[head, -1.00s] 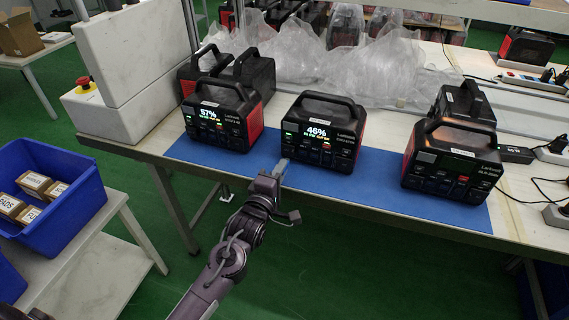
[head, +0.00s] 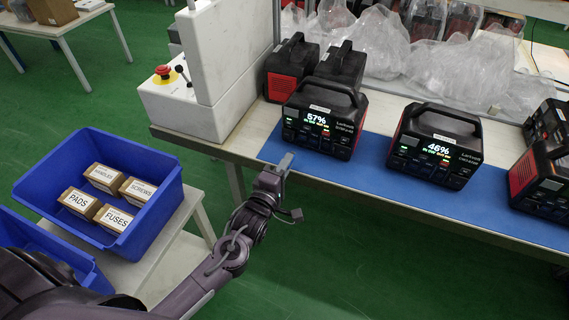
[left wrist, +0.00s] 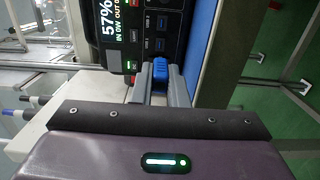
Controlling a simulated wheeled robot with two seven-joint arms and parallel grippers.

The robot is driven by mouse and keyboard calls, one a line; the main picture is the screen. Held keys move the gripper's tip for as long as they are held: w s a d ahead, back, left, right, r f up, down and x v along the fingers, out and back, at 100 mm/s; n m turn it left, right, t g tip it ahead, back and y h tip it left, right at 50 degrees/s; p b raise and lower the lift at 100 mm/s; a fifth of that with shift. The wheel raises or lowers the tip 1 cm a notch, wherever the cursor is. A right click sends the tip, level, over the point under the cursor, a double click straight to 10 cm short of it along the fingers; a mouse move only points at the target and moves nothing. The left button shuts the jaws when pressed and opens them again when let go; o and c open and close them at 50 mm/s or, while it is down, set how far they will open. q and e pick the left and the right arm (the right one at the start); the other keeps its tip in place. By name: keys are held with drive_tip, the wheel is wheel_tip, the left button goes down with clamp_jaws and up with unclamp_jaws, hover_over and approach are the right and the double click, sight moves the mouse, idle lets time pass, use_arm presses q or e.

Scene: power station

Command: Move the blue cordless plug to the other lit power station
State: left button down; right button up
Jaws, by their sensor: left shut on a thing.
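A black power station with its screen lit at 57% (head: 322,121) stands on the blue mat; its front panel also shows in the left wrist view (left wrist: 150,28). A second lit station reading 46% (head: 437,146) stands to its right. My left gripper (head: 284,163) is in front of the 57% station, by its lower left. In the left wrist view, the left gripper (left wrist: 159,80) is shut on the blue plug (left wrist: 161,72), close to the panel's sockets. I cannot tell whether the plug touches the panel. The plug is hidden in the head view. My right gripper is not in view.
A third station (head: 542,183) stands at the right edge, its screen not visible. Dark units (head: 291,70) stand behind the 57% station. A white machine (head: 185,108) stands left on the table. A blue bin (head: 160,205) with labelled boxes is at lower left.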

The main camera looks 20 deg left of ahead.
use_arm(q)
drive_tip(key=shift+w+d+f+b, duration=0.15)
drive_tip(key=shift+w+b, duration=0.15)
drive_tip(key=shift+w, duration=0.35)
drive_tip(key=shift+w+b, duration=0.35)
drive_tip(key=shift+w, duration=0.35)
drive_tip(key=shift+w+d+b, duration=0.1)
drive_tip(key=shift+w+b, duration=0.6)
drive_tip(key=shift+w, duration=0.55)
drive_tip(key=shift+r+p, duration=0.2)
drive_tip(key=shift+p, duration=0.15)
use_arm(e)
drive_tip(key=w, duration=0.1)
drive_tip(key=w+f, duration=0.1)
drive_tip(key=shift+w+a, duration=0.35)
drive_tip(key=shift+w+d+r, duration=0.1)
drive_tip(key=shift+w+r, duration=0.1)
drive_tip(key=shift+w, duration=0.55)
